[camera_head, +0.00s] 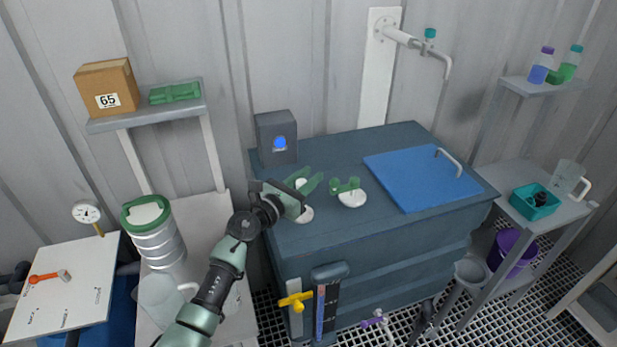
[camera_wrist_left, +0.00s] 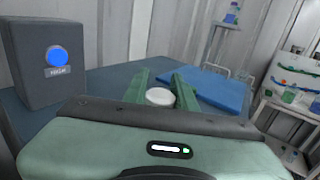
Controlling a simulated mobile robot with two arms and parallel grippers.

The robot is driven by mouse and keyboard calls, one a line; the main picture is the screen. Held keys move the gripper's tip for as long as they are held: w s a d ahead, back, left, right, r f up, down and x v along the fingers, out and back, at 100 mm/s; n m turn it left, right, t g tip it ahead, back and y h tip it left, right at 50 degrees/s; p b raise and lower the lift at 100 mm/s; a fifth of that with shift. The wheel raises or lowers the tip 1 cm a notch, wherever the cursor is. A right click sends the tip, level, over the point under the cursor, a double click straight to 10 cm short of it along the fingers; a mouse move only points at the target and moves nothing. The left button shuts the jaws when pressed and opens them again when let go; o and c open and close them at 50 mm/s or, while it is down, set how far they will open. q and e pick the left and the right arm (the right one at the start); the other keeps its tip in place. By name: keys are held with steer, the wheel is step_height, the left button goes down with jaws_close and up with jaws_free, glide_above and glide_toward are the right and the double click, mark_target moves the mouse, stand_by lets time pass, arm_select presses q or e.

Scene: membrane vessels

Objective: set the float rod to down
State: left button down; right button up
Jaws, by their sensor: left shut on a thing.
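My left gripper (camera_head: 305,181) reaches in from the left over the dark blue vessel top. Its green fingers are shut on a white round-topped piece (camera_head: 300,183), likely the top of the float rod. In the left wrist view this white top (camera_wrist_left: 160,96) sits between the two green fingers (camera_wrist_left: 159,92). A white round base (camera_head: 304,214) shows on the vessel top just below the gripper. What joins the base and the held piece is hidden behind the gripper. Whether the rod is up or down cannot be told. My right gripper is not in view.
A grey box with a blue light (camera_head: 277,138) stands behind the gripper. A white disc with a green fitting (camera_head: 351,198) is to its right. A blue lid with a bent handle (camera_head: 418,180) lies farther right. A yellow tap (camera_head: 295,301) is on the front.

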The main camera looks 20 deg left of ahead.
mark_target(308, 207)
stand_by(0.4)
arm_select(q)
step_height(308, 207, down, 6)
steer(key=b, duration=0.5)
steer(key=shift+r, duration=0.2)
steer(key=c, duration=1.1)
jaws_free()
steer(key=v, duration=0.8)
steer(key=shift+w, duration=0.1)
